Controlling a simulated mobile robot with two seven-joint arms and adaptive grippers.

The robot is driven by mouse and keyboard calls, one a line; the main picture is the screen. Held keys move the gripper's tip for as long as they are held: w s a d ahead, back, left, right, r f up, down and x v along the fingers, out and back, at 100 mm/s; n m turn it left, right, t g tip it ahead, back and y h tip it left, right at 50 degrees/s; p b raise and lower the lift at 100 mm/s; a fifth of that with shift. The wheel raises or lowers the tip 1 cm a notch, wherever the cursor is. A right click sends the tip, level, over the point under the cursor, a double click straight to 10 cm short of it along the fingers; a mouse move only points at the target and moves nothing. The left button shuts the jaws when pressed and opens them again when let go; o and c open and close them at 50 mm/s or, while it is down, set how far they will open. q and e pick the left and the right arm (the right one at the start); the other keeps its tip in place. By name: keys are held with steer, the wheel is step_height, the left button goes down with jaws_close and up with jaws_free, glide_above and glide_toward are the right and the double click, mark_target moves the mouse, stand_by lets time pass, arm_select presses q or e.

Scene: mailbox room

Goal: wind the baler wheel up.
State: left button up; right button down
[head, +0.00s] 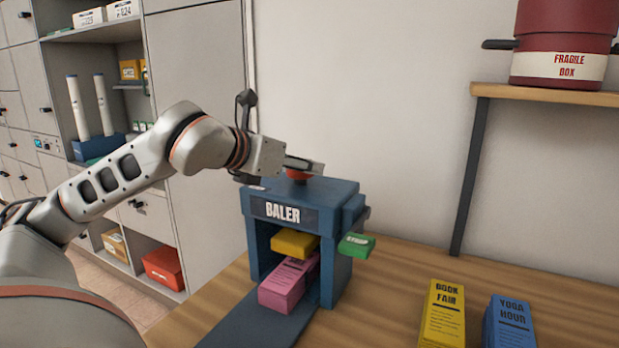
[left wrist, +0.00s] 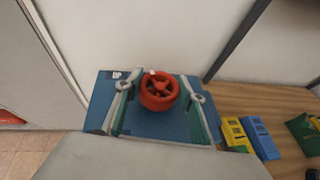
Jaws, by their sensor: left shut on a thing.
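The blue baler (head: 333,200) stands on the wooden table. Its red spoked wheel (head: 299,174) lies flat on top and also shows in the left wrist view (left wrist: 159,92). My left gripper (head: 303,166) reaches over the baler top, its fingers (left wrist: 160,86) on either side of the wheel, shut on it. The palm side partly hides the wheel in the head view. A yellow press plate (head: 295,243) hangs inside the baler, just above a pink bundle (head: 283,288) that it seems close to or touching. My right gripper is not in view.
A green strap tab (head: 357,244) sticks out at the baler's right side. A yellow Book Fair stack (head: 442,315) and a blue Yoga Hour stack (head: 509,325) lie to the right. A shelf (head: 550,95) holds a red Fragile Box (head: 560,67). Cabinets stand at left.

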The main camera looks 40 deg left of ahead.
arm_select(q)
steer(key=n+y+b, duration=0.1)
steer(key=f+y+b, duration=0.1)
steer(key=shift+w+f+n+g+b, duration=0.1)
steer(key=shift+w+n+g+b, duration=0.1)
steer(key=shift+n+g+b, duration=0.15)
steer(key=shift+n+g+y+b, duration=0.25)
steer(key=shift+n+y+b, duration=0.5)
steer(key=shift+y+b, duration=0.2)
steer(key=shift+s+r+n+y+b, duration=0.2)
steer(key=shift+r+n+y+b, duration=0.2)
steer(key=shift+b, duration=0.2)
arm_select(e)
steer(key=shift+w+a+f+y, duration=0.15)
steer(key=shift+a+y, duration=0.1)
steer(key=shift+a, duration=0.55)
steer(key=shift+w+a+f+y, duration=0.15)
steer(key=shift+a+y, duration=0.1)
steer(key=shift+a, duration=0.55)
arm_select(q)
steer(key=shift+r, duration=0.1)
steer(key=o, duration=1.1)
steer(key=shift+o, duration=0.2)
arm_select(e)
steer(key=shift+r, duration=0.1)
arm_select(q)
steer(key=shift+r, duration=0.1)
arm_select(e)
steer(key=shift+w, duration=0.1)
